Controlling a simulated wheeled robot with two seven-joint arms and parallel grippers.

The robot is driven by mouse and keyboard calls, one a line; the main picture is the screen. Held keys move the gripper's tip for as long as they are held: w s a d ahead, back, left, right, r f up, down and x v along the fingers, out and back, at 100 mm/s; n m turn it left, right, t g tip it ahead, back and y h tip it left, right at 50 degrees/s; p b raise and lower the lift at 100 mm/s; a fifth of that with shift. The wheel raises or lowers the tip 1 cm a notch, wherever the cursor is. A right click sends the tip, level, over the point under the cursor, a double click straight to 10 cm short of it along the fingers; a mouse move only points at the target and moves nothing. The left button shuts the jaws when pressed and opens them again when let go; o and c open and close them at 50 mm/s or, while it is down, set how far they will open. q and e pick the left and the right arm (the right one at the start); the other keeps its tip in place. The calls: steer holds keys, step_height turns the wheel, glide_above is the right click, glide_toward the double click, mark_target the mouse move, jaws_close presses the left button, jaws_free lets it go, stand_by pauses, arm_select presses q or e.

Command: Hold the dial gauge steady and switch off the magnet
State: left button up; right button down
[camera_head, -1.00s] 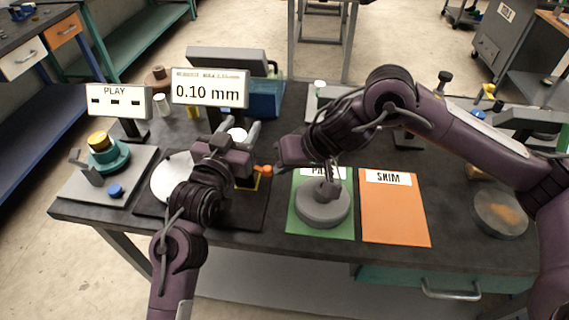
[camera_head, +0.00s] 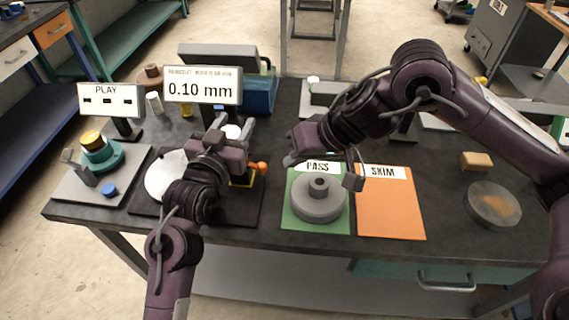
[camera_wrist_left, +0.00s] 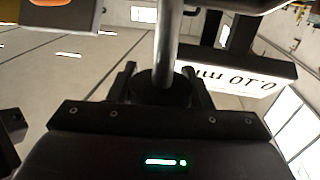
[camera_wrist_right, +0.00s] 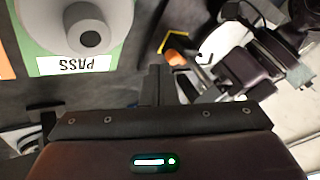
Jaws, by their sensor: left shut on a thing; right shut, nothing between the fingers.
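My left gripper (camera_head: 216,142) is shut on an upright metal post (camera_wrist_left: 167,45), which I take to be the dial gauge's stand. A white round face (camera_head: 232,131) shows just behind this gripper; the rest of the gauge is mostly hidden. An orange knob (camera_head: 260,167) sits beside a yellow-and-black-edged block (camera_head: 244,180), right of the left gripper; I take it for the magnet switch. The knob also shows in the right wrist view (camera_wrist_right: 176,57). My right gripper (camera_head: 289,160) is shut and empty, to the right of the knob and apart from it.
A grey ring (camera_head: 318,208) lies on the green PASS mat (camera_head: 295,222), beside the orange SKIM mat (camera_head: 392,215). A white disc (camera_head: 165,178) lies left of my left gripper. A 0.10 mm display (camera_head: 202,88) stands behind. A round dish (camera_head: 494,205) is at right.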

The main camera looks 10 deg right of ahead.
steer(key=v, duration=0.5)
arm_select(q)
steer(key=o, duration=1.3)
